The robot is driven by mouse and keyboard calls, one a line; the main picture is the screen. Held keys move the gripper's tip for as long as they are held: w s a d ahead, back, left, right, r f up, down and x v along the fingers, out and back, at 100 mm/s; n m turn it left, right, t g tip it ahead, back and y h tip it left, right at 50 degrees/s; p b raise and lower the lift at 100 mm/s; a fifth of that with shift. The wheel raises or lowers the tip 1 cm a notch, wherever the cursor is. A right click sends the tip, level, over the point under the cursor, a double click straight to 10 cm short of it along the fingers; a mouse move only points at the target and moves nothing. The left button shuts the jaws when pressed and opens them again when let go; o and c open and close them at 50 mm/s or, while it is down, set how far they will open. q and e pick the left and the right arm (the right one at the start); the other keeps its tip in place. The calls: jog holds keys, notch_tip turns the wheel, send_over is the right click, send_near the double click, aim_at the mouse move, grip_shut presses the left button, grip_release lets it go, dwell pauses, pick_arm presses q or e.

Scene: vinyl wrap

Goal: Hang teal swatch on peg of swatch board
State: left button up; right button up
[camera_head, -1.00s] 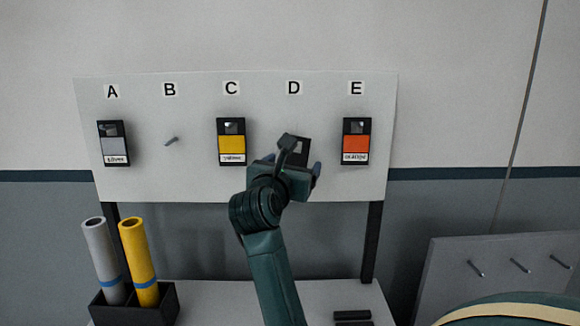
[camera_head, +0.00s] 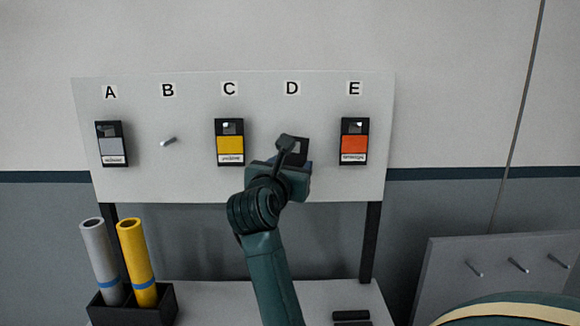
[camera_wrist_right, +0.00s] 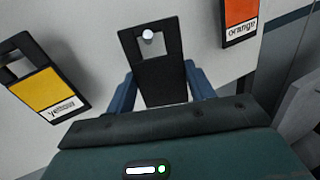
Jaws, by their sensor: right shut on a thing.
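The white swatch board (camera_head: 190,185) has positions lettered A to E. My right gripper (camera_wrist_right: 162,88) is shut on a black-framed swatch (camera_wrist_right: 160,75) at position D; the swatch also shows in the head view (camera_head: 301,150). Its visible lower part looks black, and no teal shows. In the right wrist view a pale round peg end (camera_wrist_right: 147,35) appears within the swatch's window, near its top edge. I cannot tell whether the swatch rests on the peg. My left gripper is not in view.
A grey swatch (camera_head: 112,145) hangs at A, a yellow one (camera_head: 230,144) at C and an orange one (camera_head: 354,144) at E. Peg B (camera_head: 168,141) is bare. A black holder (camera_head: 165,305) with grey and yellow rolls stands lower left. A grey panel with pegs (camera_head: 445,270) is lower right.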

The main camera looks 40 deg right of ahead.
jog(key=o, duration=1)
jog(key=shift+o, duration=0.2)
jog(key=shift+a, duration=0.1)
jog(key=b+v, duration=0.4)
jog(key=v, duration=0.9)
jog(key=shift+f, duration=0.1)
